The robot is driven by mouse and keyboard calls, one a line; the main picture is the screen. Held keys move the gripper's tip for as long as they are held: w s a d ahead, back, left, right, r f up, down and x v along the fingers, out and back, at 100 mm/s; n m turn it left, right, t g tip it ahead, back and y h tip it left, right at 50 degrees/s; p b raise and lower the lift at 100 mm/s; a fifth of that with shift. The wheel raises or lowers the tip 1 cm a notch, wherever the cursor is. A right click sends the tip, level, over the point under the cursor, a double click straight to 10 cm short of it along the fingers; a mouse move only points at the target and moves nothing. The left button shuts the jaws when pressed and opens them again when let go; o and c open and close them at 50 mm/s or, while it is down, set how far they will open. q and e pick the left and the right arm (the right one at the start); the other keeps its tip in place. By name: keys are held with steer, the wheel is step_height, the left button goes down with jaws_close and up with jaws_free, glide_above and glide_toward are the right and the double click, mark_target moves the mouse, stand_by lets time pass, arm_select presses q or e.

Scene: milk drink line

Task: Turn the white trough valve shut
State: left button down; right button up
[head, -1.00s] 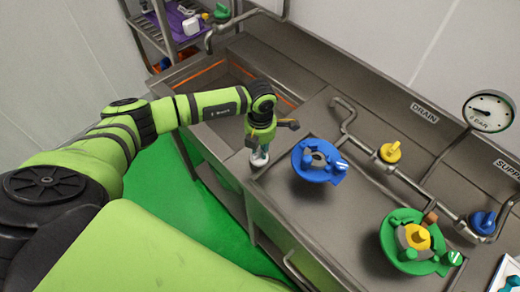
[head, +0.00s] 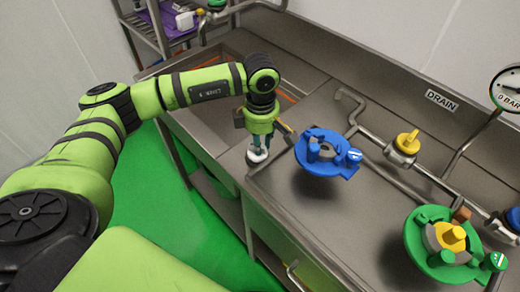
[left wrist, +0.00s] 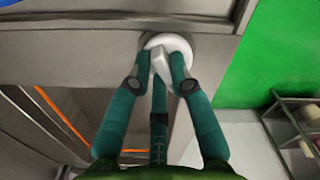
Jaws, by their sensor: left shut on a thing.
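The white trough valve (head: 256,158) sits on the front rim of the steel sink bench, mostly hidden behind my fingers in the head view. In the left wrist view it shows as a round white base (left wrist: 176,42) with a white handle (left wrist: 160,63) standing out from it. My left gripper (head: 257,146) points down onto the valve. In the left wrist view its teal fingers (left wrist: 160,75) are shut on the white handle, one on each side. My right gripper is in neither view.
A blue valve unit (head: 322,152) stands close to the right of my left gripper. A green unit (head: 441,243), a yellow pipe valve (head: 406,141) and steel piping (head: 364,138) lie farther right. The open trough (head: 222,58) is behind; green floor (head: 180,215) lies in front.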

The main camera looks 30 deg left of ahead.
arm_select(q)
steer(key=m+b, duration=0.4)
steer(key=shift+s+d+f, duration=0.1)
steer(key=shift+d+f, duration=0.05)
steer(key=shift+f, duration=0.05)
steer(key=shift+s+r+m+b, duration=0.1)
steer(key=shift+r+m+b, duration=0.1)
steer(key=shift+m+b, duration=0.9)
steer(key=c, duration=1.1)
jaws_free()
step_height(320, 180, up, 12)
steer(key=shift+r, duration=0.1)
